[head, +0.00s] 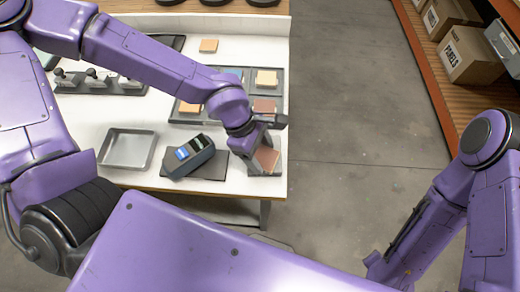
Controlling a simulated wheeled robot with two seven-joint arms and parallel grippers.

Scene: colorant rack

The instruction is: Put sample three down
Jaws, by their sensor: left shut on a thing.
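My left gripper (268,139) is over the front right corner of the white table. It is shut on a reddish-brown square tile, sample three (267,158), which shows just below its fingers. The tile is at a grey block-like stand (254,166) near the table's edge. The gripper hides part of the tile, and I cannot tell whether the tile touches the stand. My right arm is at the right, over the floor, and its gripper is not in view.
A dark handheld device (200,158) lies on a dark mat (215,172) left of the stand. An empty metal tray (104,160) is further left. Behind are dark trays with tan and brown tiles (266,78), a loose tan tile (208,45) and a rack (125,89).

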